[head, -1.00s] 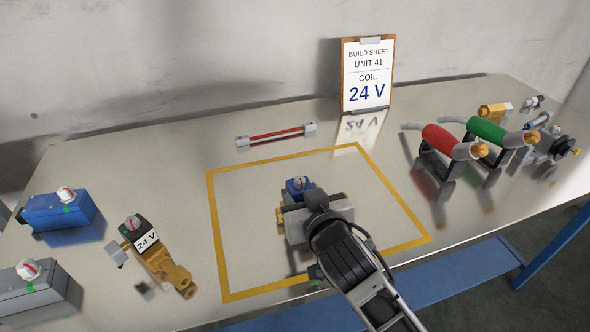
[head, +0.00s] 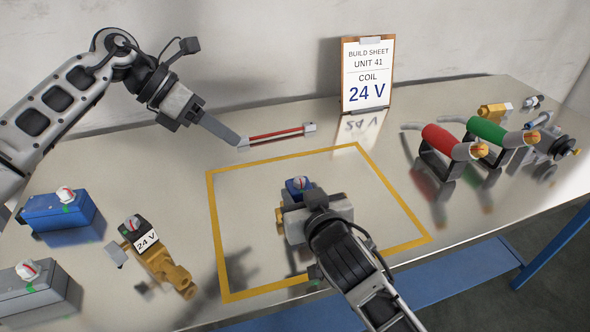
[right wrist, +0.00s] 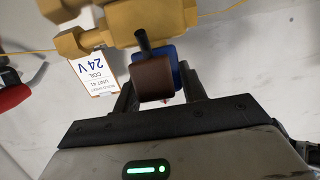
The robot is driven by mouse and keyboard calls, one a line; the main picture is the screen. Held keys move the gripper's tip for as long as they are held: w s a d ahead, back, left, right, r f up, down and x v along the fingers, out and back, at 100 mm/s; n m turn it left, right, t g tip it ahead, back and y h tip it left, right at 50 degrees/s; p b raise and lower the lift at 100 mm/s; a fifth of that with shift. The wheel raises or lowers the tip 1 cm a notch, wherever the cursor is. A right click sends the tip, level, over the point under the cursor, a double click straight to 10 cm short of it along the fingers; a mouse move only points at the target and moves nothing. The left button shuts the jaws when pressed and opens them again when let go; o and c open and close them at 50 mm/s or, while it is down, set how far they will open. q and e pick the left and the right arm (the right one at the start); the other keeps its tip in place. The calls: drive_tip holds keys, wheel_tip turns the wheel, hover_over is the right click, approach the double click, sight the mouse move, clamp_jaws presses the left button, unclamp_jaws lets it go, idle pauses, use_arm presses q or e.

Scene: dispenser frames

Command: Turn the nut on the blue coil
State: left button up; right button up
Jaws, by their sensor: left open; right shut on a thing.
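The blue coil (head: 291,188) is inside the yellow outline, with a round grey nut (head: 299,183) bearing a red mark on top. My right gripper (head: 303,205) covers much of it. In the right wrist view the blue coil (right wrist: 170,66) and a brown block on its near side (right wrist: 154,78) are between the fingers, which are shut on the coil; a brass body (right wrist: 140,20) is beside it. My left gripper (head: 240,142) is open, its fingers overlapping in the head view, at the left end of a red-striped bar tool (head: 275,135). Contact there cannot be told.
A blue box (head: 58,212), a grey box (head: 38,291) and a brass valve with a 24 V coil (head: 165,265) are at left. Red (head: 444,140) and green (head: 487,130) handled tools stand at right. The build sheet (head: 367,75) is at the back. The outlined area is otherwise clear.

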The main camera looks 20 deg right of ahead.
sight(299, 178)
use_arm(q)
drive_tip(key=s+d+r+m+y, duration=0.3)
drive_tip(key=s+d+m+y, duration=0.1)
drive_tip(key=d+m, duration=0.25)
drive_tip(key=shift+t, duration=0.3)
drive_tip(key=x, duration=1.2)
drive_tip(key=shift+d+f, duration=0.1)
drive_tip(key=shift+d, duration=0.2)
clamp_jaws()
